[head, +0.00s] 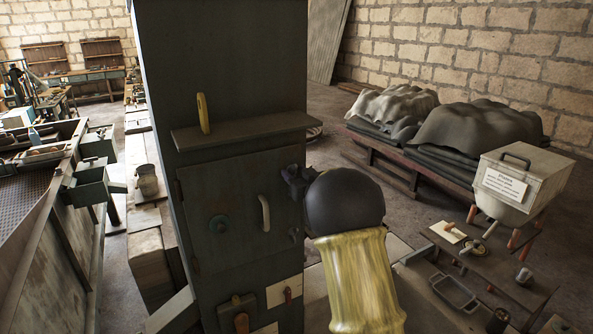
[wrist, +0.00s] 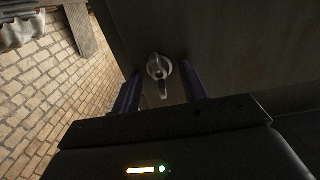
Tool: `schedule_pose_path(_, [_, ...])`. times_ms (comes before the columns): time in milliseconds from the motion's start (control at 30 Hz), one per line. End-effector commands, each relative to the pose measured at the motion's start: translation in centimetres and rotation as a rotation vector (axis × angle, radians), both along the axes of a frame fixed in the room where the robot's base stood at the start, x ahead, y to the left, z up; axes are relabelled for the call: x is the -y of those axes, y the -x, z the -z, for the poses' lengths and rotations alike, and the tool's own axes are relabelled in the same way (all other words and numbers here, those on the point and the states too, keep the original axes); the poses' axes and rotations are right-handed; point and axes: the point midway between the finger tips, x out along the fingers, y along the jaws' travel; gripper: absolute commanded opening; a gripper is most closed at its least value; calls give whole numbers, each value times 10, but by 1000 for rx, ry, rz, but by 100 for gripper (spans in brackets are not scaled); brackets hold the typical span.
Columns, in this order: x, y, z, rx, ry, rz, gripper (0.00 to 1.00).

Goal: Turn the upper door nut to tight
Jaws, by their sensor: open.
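The cabinet door (head: 240,190) is closed, with a pale upright handle and a round knob. A wing nut (wrist: 158,70) shows in the wrist view, with a wing pointing down in that picture. My gripper (head: 296,182) is at the door's upper right edge in the head view and hides the upper nut there. In the wrist view the two fingers of my gripper (wrist: 161,82) are apart, one on each side of the nut. I cannot tell whether they touch it. The lower door nut (head: 294,234) shows below my gripper.
A ledge (head: 245,131) juts out above the door, with a yellow-handled thing (head: 203,113) standing on it. A low bench (head: 490,262) with small items and a grey lidded box (head: 520,182) stand at the right. A brick wall (wrist: 60,110) shows in the wrist view.

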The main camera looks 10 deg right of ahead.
Motion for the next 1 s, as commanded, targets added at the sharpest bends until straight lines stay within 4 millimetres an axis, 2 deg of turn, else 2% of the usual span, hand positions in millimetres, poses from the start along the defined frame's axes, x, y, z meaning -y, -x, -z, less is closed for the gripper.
schedule_pose_path(233, [0, -1, 0, 0, 0, 1, 43])
schedule_pose_path(267, [0, -1, 0, 0, 0, 1, 39])
schedule_pose_path(467, [0, 0, 0, 0, 0, 1, 0])
schedule_pose_path(767, [1, 0, 0, -5, -17, 1, 0])
schedule_pose_path(1000, [2, 0, 1, -29, -94, 3, 0])
